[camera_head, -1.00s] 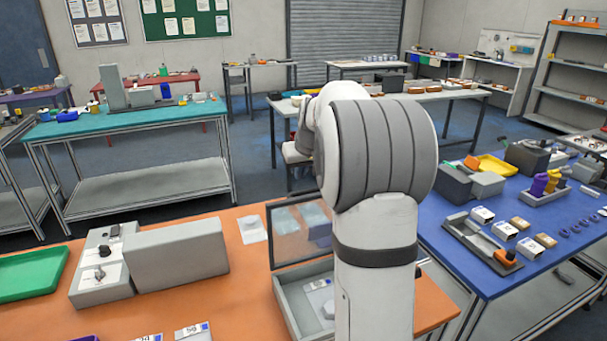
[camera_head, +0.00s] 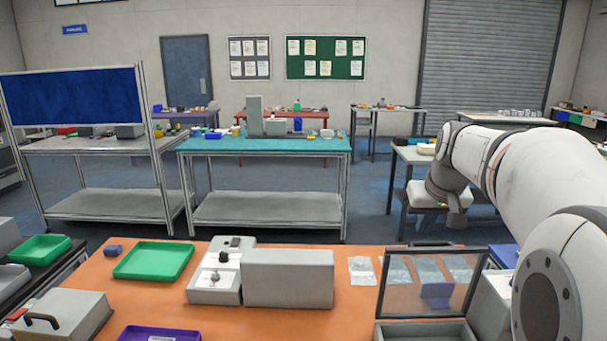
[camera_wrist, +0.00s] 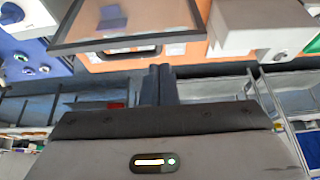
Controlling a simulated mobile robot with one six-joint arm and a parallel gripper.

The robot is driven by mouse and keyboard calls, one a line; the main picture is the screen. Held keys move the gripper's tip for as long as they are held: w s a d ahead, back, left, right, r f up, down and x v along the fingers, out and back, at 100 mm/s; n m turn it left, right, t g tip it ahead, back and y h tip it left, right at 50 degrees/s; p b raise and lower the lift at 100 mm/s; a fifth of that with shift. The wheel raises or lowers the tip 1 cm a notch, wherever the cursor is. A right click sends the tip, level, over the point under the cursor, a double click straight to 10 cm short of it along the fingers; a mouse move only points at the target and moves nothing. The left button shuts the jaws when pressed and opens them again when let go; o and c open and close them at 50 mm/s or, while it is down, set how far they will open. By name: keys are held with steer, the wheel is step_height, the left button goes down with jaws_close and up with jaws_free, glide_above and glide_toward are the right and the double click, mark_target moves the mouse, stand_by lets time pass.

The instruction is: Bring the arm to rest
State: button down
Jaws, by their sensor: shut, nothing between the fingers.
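My arm reaches in from the right edge of the head view, and its far end hangs down above the floor behind the orange table (camera_head: 345,312). My gripper (camera_wrist: 158,72) shows in the wrist view with its two dark fingers together and nothing between them. It touches nothing that I can see. In the wrist view the orange table (camera_wrist: 188,50) and a framed clear lid (camera_wrist: 130,42) lie beyond the fingertips. Whether the fingers show in the head view is hard to tell.
The raised clear lid (camera_head: 432,283) of a grey box stands near my arm. A grey device (camera_head: 288,278), a green tray (camera_head: 153,260) and a purple tray (camera_head: 160,333) are on the orange table. A teal bench (camera_head: 265,145) stands behind, with open floor between.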

steer(key=s+a+f, duration=0.4)
steer(key=s, duration=0.3)
steer(key=s+a+f+g, duration=0.1)
steer(key=s+a+f, duration=0.3)
steer(key=s, duration=0.4)
steer(key=s+a+f, duration=0.4)
steer(key=s+f, duration=0.1)
steer(key=s, duration=0.3)
steer(key=shift+a+f+n+g, duration=0.15)
steer(key=shift+a+n+g, duration=0.1)
steer(key=shift+n+g, duration=0.15)
steer(key=shift+s, duration=0.1)
